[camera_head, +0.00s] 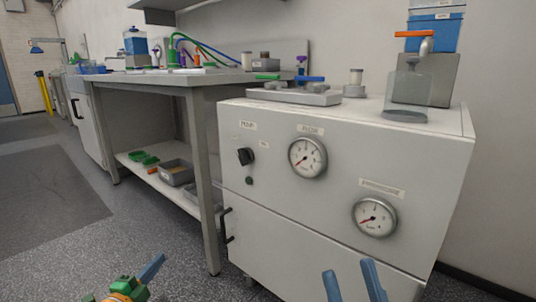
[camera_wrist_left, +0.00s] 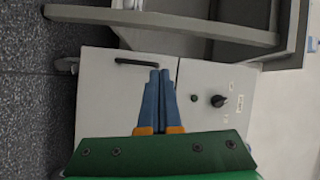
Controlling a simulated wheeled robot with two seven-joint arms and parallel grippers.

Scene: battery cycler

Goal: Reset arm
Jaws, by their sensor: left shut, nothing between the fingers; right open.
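My left gripper (camera_head: 151,268) is at the bottom left of the head view, over the floor and in front of the cabinet. Its blue fingers are closed together with nothing between them. In the left wrist view the same closed fingers (camera_wrist_left: 159,100) point toward the cabinet front, apart from it as far as I can tell. My right gripper (camera_head: 353,280) is at the bottom of the head view, in front of the cabinet's lower part. Its two blue fingers are spread and empty.
A white cabinet (camera_head: 270,215) with a dark knob (camera_head: 245,156), a flow gauge (camera_head: 307,157) and a pressure gauge (camera_head: 374,217) stands ahead. A bench (camera_head: 205,185) with a lower shelf stands left of it. Open floor (camera_head: 140,220) lies at left.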

